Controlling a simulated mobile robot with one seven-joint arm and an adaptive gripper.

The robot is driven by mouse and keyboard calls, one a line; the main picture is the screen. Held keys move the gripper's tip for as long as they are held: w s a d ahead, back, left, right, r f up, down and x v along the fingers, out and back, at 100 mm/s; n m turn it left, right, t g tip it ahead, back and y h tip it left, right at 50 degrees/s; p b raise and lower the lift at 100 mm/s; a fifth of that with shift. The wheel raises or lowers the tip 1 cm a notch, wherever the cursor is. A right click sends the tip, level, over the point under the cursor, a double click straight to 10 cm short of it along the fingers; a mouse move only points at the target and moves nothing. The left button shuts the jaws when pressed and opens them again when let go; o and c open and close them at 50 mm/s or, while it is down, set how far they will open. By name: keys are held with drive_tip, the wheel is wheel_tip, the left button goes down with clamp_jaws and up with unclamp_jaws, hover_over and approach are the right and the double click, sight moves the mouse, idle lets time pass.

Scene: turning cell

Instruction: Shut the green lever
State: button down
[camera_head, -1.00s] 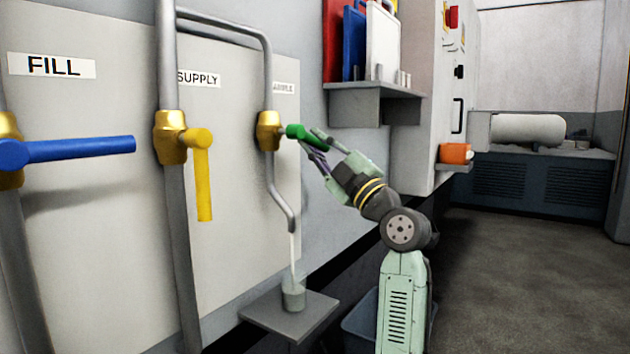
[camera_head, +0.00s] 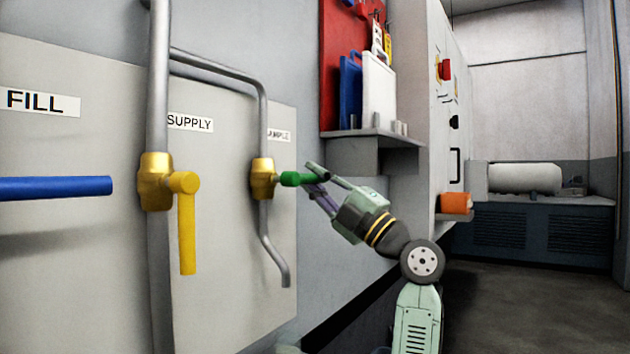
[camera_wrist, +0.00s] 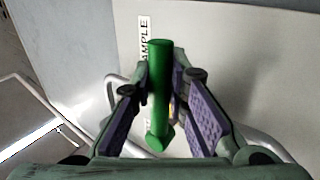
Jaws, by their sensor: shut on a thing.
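The green lever (camera_head: 293,179) sticks out sideways, about level, from the brass valve (camera_head: 262,179) on the thin pipe under the partly cut-off SAMPLE label (camera_head: 278,135). My gripper (camera_head: 316,181) is shut on the lever's outer part. In the wrist view, the green lever (camera_wrist: 159,92) runs between the two purple-padded fingers. The pipe's spout (camera_head: 285,280) hangs below the valve, and no stream shows under it.
A yellow lever (camera_head: 187,230) hangs down under SUPPLY, and a blue lever (camera_head: 55,188) lies level at the left. A grey shelf (camera_head: 372,136) with blue and white boards juts out above my gripper. An orange cup (camera_head: 456,203) stands farther right.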

drive_tip(key=shift+r, duration=0.1)
drive_tip(key=c, duration=1.6)
unclamp_jaws()
drive_tip(key=shift+o, duration=0.2)
drive_tip(key=v, duration=1.2)
drive_tip(key=shift+s, duration=0.15)
